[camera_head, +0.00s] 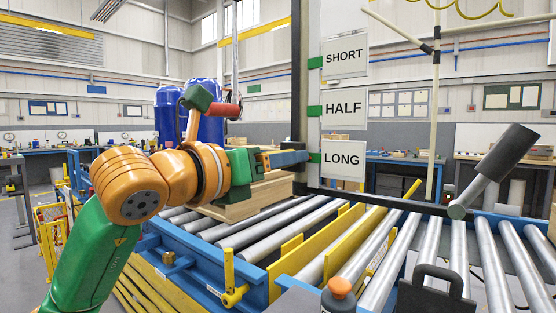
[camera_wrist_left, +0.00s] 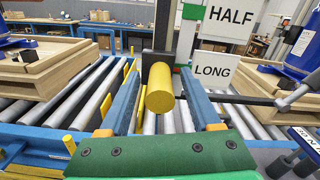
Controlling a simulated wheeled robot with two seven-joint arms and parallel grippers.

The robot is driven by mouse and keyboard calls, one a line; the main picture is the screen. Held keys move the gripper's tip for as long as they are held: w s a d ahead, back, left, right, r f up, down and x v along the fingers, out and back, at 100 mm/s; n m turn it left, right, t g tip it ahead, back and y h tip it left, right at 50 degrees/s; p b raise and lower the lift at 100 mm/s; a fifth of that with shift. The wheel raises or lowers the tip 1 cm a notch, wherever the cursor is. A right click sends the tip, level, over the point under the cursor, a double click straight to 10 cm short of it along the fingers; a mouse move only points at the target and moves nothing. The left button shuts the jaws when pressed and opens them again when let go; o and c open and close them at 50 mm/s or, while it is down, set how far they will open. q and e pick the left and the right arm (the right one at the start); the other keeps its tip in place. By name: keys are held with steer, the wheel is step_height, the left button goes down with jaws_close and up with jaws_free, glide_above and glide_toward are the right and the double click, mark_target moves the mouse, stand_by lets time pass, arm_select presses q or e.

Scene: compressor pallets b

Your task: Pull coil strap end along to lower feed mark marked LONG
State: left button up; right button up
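The white sign LONG (camera_head: 342,159) is the lowest of three on the dark upright post, with a green tab (camera_head: 315,158) at its left edge. My left gripper (camera_head: 306,157) reaches in from the left, its blue fingers by the post at that tab's height. In the left wrist view my blue fingers (camera_wrist_left: 161,85) are spread apart. A yellow cylinder (camera_wrist_left: 160,90) shows between them, end towards me, with gaps on both sides. A dark post stands behind it. I cannot make out a strap end for certain. My right gripper is not in view.
The signs HALF (camera_head: 343,108) and SHORT (camera_head: 344,57) hang above. Roller conveyors (camera_head: 300,222) with yellow guides lie below the arm. A wooden pallet stack (camera_head: 245,200) stands behind the gripper. A grey lever (camera_head: 495,170) juts up at right.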

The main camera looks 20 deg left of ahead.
arm_select(q)
steer(key=b+v, duration=0.2)
steer(key=v, duration=0.5)
stand_by(0.4)
